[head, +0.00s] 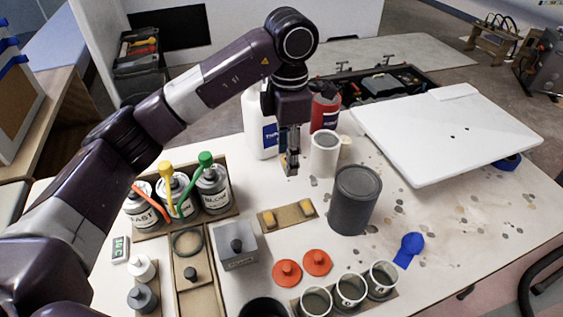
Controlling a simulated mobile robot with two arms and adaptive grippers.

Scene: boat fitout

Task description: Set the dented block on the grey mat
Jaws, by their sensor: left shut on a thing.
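My left gripper (291,168) points down over the back middle of the table, in front of a white bottle and left of a white cup. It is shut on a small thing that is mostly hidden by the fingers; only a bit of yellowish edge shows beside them. I cannot tell from this view whether this is the dented block. Two small yellow blocks (269,217) sit on a brown tray (288,218) below the gripper; no dent can be made out on them. I cannot make out a grey mat. My right gripper is not in view.
A dark grey can (355,200) and the white cup (324,154) stand right of the gripper. Labelled cans (213,188) stand at left. A grey box (234,248), red lids (287,272) and open cups (350,290) stand in front. A white panel (450,133) lies at right.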

